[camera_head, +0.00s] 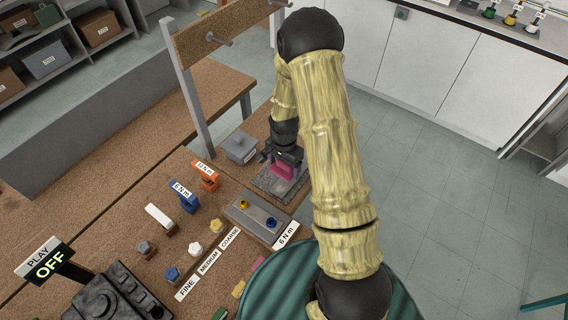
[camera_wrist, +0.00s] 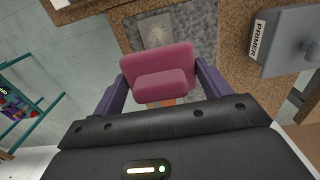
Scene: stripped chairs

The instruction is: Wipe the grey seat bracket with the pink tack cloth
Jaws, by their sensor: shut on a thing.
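The pink tack cloth (camera_head: 284,169) is a folded pad between the fingers of my gripper (camera_head: 285,162). In the wrist view my gripper (camera_wrist: 160,87) is shut on the cloth (camera_wrist: 157,59), with one purple finger on each side. Beneath it lies a speckled grey mat (camera_head: 266,185). A lighter grey flat piece (camera_wrist: 155,29), apparently the seat bracket, shows on the mat beyond the cloth in the wrist view. The cloth hides part of it, and I cannot tell whether they touch. In the head view the bracket is hard to make out.
A grey box (camera_head: 240,147) labelled PRIMER in the wrist view (camera_wrist: 285,42) stands left of the mat. A grey block (camera_head: 258,216) with yellow and blue knobs sits in front. Orange and blue tools (camera_head: 186,197) and several small knobs stand left. A wooden rail (camera_head: 222,32) rises behind.

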